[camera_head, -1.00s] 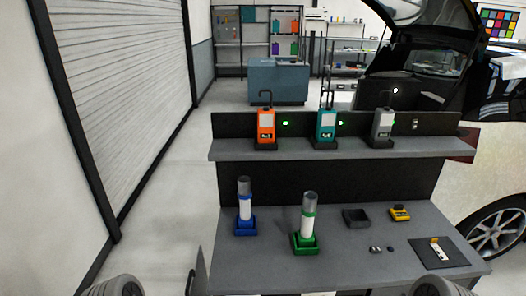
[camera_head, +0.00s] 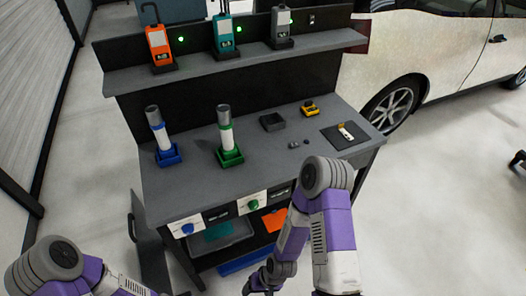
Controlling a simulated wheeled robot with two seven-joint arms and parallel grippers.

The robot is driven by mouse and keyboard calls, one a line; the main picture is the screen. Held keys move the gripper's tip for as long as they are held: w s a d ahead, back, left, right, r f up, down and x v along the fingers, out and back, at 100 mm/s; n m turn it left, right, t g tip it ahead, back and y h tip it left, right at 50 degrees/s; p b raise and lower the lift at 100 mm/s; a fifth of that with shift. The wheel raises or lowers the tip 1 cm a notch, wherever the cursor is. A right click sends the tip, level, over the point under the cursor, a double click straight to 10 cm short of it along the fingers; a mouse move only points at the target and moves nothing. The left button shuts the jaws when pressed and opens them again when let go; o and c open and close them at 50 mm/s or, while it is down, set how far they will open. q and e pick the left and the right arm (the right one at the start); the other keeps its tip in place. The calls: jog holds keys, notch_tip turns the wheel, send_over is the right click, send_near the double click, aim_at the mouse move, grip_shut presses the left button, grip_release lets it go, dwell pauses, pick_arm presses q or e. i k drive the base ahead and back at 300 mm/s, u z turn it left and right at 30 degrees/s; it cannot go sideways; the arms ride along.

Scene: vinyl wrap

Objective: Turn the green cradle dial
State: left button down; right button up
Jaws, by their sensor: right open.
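The green dial (camera_head: 253,204) sits on a white plate on the front face of the bench, below the top's front edge. The green cradle (camera_head: 231,158) stands on the bench top and holds a grey and white cylinder (camera_head: 225,125). My right gripper (camera_head: 260,286) is low in the picture, in front of the bench and below the green dial, apart from it. It is small and dark; it is open with nothing seen in it. My left arm shows at the bottom left, but its gripper is out of view.
A blue dial (camera_head: 187,229) is left of the green one. A blue cradle (camera_head: 168,155) with a cylinder stands on the bench top (camera_head: 190,190). A car (camera_head: 430,60) is at right.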

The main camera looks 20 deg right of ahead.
aim_at(253, 205)
jog(key=k, duration=1.2)
jog(key=u, duration=0.6)
jog(key=i, duration=1.35)
jog(key=z, duration=0.7)
